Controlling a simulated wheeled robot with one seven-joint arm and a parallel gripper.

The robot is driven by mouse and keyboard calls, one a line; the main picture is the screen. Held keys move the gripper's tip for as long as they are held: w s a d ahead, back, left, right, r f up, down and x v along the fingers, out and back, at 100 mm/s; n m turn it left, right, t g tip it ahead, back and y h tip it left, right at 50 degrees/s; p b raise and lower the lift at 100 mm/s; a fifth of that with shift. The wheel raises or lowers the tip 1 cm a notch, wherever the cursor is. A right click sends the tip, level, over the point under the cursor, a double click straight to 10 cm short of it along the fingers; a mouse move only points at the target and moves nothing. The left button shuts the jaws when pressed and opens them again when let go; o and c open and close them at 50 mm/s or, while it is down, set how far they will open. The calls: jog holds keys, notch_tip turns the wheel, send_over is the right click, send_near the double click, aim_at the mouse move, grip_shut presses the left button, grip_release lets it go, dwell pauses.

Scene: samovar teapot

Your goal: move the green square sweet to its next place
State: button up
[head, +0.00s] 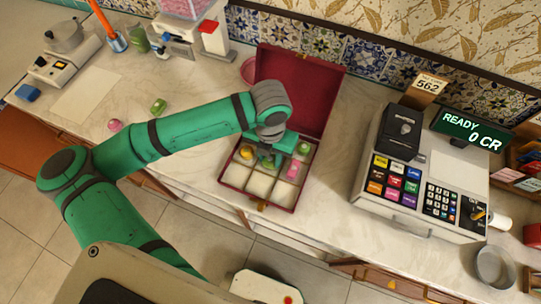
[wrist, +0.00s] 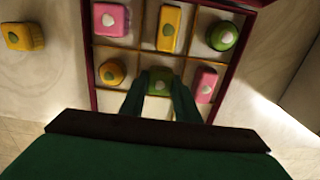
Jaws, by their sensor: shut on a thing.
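The green square sweet (wrist: 160,79) has a pale mark on top and sits between my fingers at the middle compartment of the box (head: 228,185). My gripper (wrist: 159,90) is shut on it, with one finger at each side. I cannot tell whether the sweet touches the compartment floor. In the head view, my gripper (head: 268,158) reaches down over the box's middle, and the arm's end partly hides the back compartments. A round yellow sweet (wrist: 112,72) is in the compartment to the left, and a pink rectangular sweet (wrist: 204,85) in the one to the right.
The back row holds a pink square sweet (wrist: 110,20), a yellow rectangular one (wrist: 170,28) and a round green one (wrist: 222,36). The front row looks empty. The red lid (head: 300,85) stands open behind. A yellow sweet (wrist: 22,37) lies outside, left. The cash register (head: 420,175) stands right.

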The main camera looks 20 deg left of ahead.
aim_at(270, 159)
jog(key=shift+f, duration=0.2)
jog(key=o, duration=0.7)
jog(key=shift+o, duration=0.2)
jog(key=shift+r, duration=0.15)
notch_tip(270, 159, up, 12)
dwell(0.4)
